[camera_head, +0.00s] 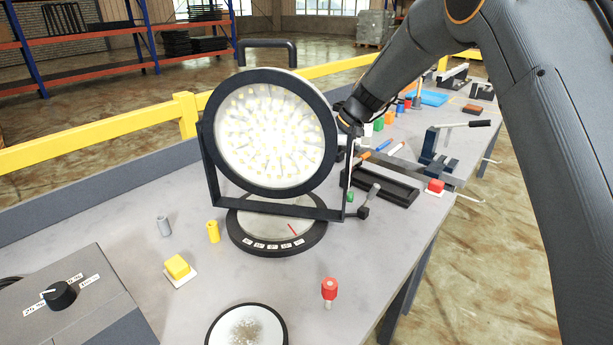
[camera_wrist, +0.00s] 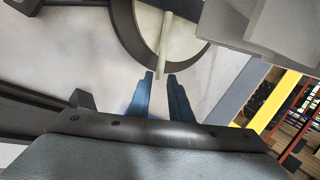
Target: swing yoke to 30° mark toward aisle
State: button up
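The round lamp (camera_head: 273,132) hangs in a dark U-shaped yoke (camera_head: 283,208). The yoke stands over a round base (camera_head: 268,242) with a dark rim, several small white labels and a red line (camera_head: 293,229) on its pale top. The lamp face is turned to the camera. My gripper (camera_wrist: 161,75) is at the yoke's right side in the head view, its fingers hard to make out there. In the wrist view its two blue fingers are apart, with the end of a pale rod (camera_wrist: 165,45) in or just beyond the gap; contact cannot be told.
A lever with a dark knob (camera_head: 364,213) is right of the yoke, near a black tray (camera_head: 385,186). A red knob (camera_head: 329,289), a yellow block (camera_head: 177,267) and a round dish (camera_head: 247,328) stand in front. A grey control box (camera_head: 75,300) is at left.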

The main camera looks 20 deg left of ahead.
jog(key=shift+b+v, duration=0.35)
jog(key=shift+v, duration=2)
